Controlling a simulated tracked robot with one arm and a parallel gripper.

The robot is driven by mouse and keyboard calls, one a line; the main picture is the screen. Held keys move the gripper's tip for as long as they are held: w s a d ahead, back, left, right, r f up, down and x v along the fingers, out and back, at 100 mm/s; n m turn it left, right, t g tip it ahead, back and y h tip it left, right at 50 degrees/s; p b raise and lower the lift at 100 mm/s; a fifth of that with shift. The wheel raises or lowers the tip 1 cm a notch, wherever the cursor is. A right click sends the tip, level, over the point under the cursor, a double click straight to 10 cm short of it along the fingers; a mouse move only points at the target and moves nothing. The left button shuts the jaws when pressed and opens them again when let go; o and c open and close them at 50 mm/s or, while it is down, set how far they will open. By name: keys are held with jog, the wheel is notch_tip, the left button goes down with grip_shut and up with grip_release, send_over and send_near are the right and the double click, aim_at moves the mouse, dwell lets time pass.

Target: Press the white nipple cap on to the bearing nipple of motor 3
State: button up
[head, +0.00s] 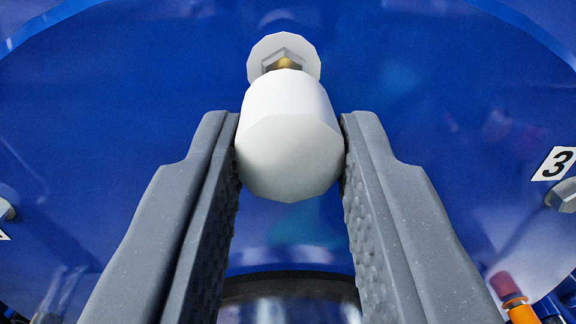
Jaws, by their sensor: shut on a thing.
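My gripper (290,150) is shut on the white nipple cap (288,155), with one grey finger against each side of it. The bearing nipple (284,63) is a small brass tip on a grey hex base, set in front of a round white disc (263,48) on the blue motor face (130,90). The cap stands in front of the nipple and hides its lower part. I cannot tell whether cap and nipple touch. A label with the number 3 (556,163) is at the right on the blue face.
A grey bolt head (566,195) sits below the label at the right edge, and another (5,209) at the left edge. An orange fitting (519,309) is at the lower right. A dark round shaft part (290,290) shows between my fingers below.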

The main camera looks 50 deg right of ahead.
aim_at(286, 177)
jog(key=shift+p+x, duration=0.4)
jog(key=shift+x, duration=1.1)
jog(key=o, duration=1)
jog(key=shift+w, duration=0.1)
jog(key=shift+o, duration=0.2)
jog(key=b+v, duration=0.1)
jog(key=v, duration=1.3)
jog(key=shift+b, duration=0.35)
jog(key=shift+d, duration=0.1)
